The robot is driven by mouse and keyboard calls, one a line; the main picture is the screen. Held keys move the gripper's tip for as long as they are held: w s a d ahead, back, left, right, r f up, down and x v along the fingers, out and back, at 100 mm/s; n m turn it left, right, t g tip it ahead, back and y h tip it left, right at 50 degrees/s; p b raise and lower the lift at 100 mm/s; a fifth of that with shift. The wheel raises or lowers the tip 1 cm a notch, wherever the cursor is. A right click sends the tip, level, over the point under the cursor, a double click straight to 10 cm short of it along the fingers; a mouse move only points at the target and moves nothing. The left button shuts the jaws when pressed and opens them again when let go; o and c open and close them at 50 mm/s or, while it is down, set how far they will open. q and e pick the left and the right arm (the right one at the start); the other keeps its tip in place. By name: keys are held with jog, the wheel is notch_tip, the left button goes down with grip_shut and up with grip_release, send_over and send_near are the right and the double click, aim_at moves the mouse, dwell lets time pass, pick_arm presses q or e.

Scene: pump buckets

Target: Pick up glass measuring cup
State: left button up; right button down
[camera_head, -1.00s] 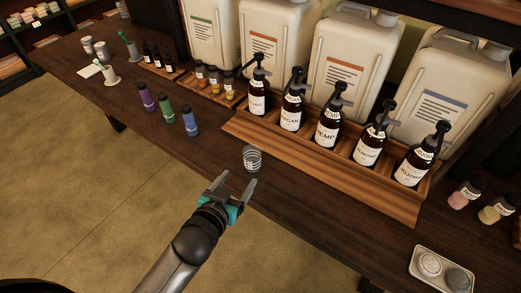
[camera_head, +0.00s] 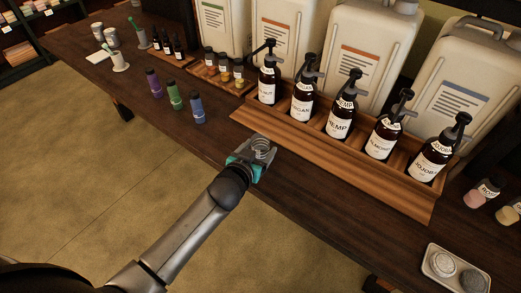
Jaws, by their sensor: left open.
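The glass measuring cup (camera_head: 262,151) is a small clear cup with white lines around it. It stands on the dark wooden table near the front edge, before the wooden tray of pump bottles. My left gripper (camera_head: 259,151) is at the cup, with its open fingers on either side of it. The gripper hides the cup's lower part, and I cannot tell whether the fingers touch the glass. My right gripper is not in view.
A wooden tray (camera_head: 385,192) holds several dark pump bottles just behind the cup. Purple (camera_head: 154,84), green (camera_head: 175,95) and blue (camera_head: 198,109) bottles stand to the left. A dish with stones (camera_head: 428,270) lies at the right. The table between is clear.

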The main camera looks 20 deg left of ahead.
aim_at(263, 144)
pick_arm(q)
jog(key=x, duration=0.1)
jog(key=b+x, duration=0.1)
jog(key=x, duration=0.1)
jog(key=shift+w+f, duration=0.2)
jog(key=shift+f, duration=0.15)
jog(key=shift+w+f+b, duration=0.1)
jog(key=shift+w+b, duration=0.25)
jog(key=shift+w, duration=0.05)
jog(key=c, duration=1.2)
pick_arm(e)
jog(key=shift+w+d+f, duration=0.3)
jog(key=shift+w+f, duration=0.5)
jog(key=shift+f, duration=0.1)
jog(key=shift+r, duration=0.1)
